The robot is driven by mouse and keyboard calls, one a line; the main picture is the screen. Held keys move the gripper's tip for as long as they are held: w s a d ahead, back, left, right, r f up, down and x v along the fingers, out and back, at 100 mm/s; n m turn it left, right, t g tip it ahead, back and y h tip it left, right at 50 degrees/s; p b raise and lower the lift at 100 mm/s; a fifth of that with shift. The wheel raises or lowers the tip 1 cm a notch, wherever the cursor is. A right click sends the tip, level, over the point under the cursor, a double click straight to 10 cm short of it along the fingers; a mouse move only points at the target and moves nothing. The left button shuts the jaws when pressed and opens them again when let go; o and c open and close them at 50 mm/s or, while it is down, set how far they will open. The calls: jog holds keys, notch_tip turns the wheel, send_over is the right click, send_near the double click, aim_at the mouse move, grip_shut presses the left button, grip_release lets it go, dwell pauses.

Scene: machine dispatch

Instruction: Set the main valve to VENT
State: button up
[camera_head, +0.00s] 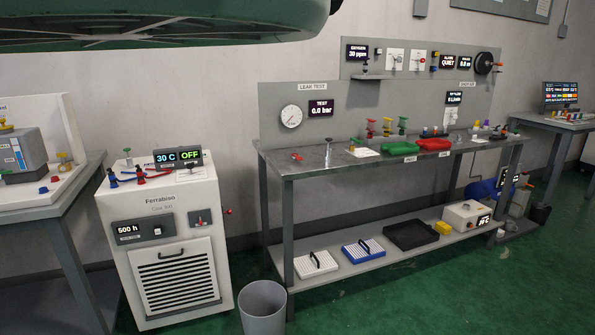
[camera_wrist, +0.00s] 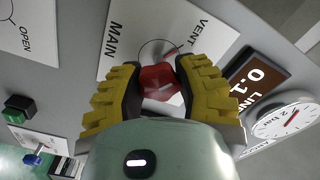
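In the wrist view, the main valve's red knob (camera_wrist: 160,84) is on a white plate (camera_wrist: 122,40) with the words MAIN and VENT. My gripper (camera_wrist: 160,80) has its yellow-and-black fingers on either side of the knob, and both pads appear to touch it. A thin dark circle is drawn on the plate behind the knob. A small red bar (camera_wrist: 173,52) lies at the circle's edge on the VENT side. The fingers hide part of the plate. I cannot make out the main valve or my gripper in the head view.
In the wrist view, a LINE display (camera_wrist: 258,77) reading about 0.1 and a round gauge (camera_wrist: 286,122) are at the right. Green and black buttons (camera_wrist: 18,110) are at the left. The head view shows a workbench (camera_head: 330,165), a Ferrabiso unit (camera_head: 165,240) and a grey bin (camera_head: 263,308).

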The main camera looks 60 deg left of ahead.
jog(key=o, duration=0.5)
jog(key=shift+o, duration=0.2)
jog(key=shift+s, duration=0.1)
jog(key=v, duration=1.2)
